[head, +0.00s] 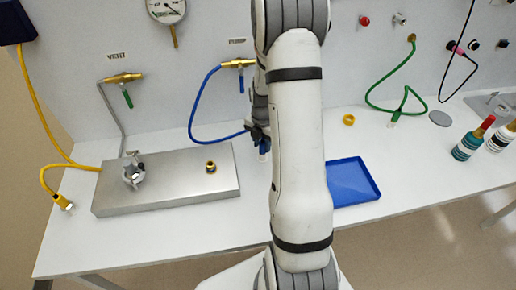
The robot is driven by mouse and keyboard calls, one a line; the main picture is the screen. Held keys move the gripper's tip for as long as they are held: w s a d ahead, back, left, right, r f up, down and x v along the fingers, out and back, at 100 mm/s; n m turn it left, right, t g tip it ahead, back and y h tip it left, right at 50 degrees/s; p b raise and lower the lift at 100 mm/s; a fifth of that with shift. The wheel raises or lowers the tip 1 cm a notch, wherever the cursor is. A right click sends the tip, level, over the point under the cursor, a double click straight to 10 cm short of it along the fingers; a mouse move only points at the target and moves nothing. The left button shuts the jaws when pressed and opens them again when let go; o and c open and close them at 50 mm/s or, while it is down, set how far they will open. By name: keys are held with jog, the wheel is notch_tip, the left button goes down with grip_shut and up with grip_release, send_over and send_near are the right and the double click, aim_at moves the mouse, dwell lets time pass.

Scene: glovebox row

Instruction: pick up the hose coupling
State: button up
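Several hoses show in the head view, and I cannot tell which end is the hose coupling meant. A yellow hose ends in a brass and white coupling (62,202) on the table at the left. A blue hose (200,103) runs from a brass wall valve down toward my gripper (261,139), where a small blue piece (264,147) shows just below the fingers. My gripper is dark, near the back wall, and partly hidden by my arm. I cannot tell whether its fingers are closed on that piece. A green hose end (393,122) lies at the right.
A metal plate (110,206) carries a silver clamp-like fitting (133,175) and a brass fitting (211,167). A blue tray (368,180) lies right of my arm, with a yellow ring (348,119) behind it. The front left table is clear.

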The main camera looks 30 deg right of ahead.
jog(key=shift+r, duration=0.1)
grip_shut()
